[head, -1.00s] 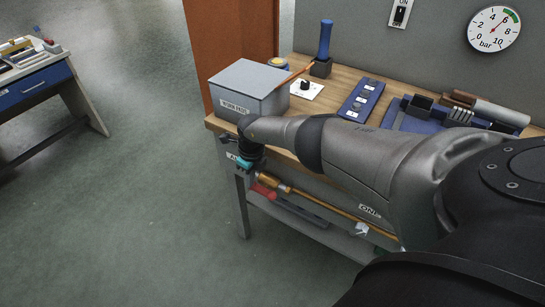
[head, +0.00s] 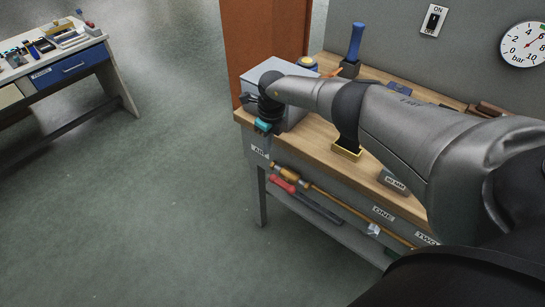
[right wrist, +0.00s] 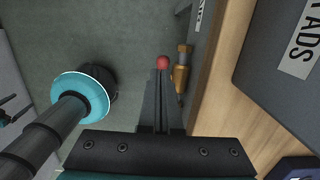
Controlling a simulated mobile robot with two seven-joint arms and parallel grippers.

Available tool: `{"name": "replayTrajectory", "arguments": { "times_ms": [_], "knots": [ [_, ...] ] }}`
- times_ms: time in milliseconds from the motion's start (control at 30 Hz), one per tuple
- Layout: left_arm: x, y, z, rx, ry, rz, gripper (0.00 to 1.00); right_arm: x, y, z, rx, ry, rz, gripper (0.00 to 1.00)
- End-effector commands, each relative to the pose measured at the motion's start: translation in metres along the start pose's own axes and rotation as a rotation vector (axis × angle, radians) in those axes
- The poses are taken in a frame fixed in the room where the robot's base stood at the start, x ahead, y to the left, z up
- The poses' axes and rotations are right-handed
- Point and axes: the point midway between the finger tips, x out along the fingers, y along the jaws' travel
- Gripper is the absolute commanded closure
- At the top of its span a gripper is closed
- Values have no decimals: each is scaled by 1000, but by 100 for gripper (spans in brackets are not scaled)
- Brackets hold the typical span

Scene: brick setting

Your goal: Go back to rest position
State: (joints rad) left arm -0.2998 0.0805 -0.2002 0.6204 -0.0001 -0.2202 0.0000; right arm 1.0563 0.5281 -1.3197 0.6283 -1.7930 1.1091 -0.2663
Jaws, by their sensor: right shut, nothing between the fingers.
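My right gripper (head: 263,126) hangs at the end of my grey arm, in front of the workbench's (head: 313,133) left front corner, near the grey box (head: 262,72). In the right wrist view its two dark fingers (right wrist: 160,84) are together with nothing between them. My arm and wrist cover part of the box and the bench top in the head view.
A second bench (head: 108,62) stands far left; open floor (head: 170,170) lies between.

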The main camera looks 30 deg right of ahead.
Motion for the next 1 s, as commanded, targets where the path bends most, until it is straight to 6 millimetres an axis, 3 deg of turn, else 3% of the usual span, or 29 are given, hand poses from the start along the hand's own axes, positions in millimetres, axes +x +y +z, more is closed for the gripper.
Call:
{"name": "replayTrajectory", "arguments": {
  "times_ms": [200,767,867,967,1000],
  "knots": [
    [-1,0,0,0,0,0,6,-14,0,7,0,1,0,100],
    [-1,0,0,-1,0,1,6,-13,2,8,2,-1,5,100],
    [0,0,0,-1,0,1,6,0,18,9,26,-23,55,100],
    [3,1,0,-1,0,1,6,27,58,11,105,-81,185,100],
    [4,1,0,-1,0,1,6,41,80,12,158,-113,258,100]
  ]
}}
